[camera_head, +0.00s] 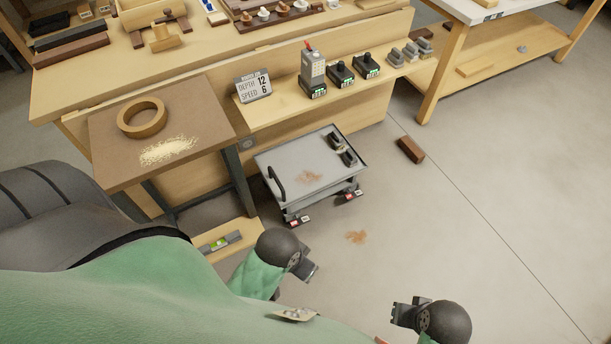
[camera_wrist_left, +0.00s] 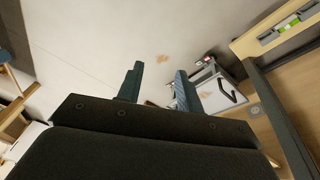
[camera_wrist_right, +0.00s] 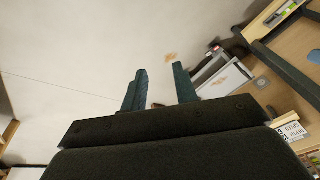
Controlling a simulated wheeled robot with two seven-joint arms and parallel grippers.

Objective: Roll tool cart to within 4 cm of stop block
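The tool cart (camera_head: 300,165) is a low grey cart with a dark handle (camera_head: 276,182) on its left side and red-marked casters at its front. It stands on the floor against the bench front. The stop block (camera_head: 410,150) looks like a brown brick on the floor, to the right of the cart with a clear gap between. My left gripper (camera_head: 307,270) is in front of the cart, apart from it. My right gripper (camera_head: 402,312) is further right and nearer me. In the wrist views the left fingers (camera_wrist_left: 157,85) and right fingers (camera_wrist_right: 160,85) are spread and empty.
A side table (camera_head: 110,150) with a tape roll (camera_head: 142,117) and sawdust stands left of the cart. A shelf (camera_head: 290,108) with batteries overhangs behind it. A level (camera_head: 220,241) lies on a low board. The floor to the right is open.

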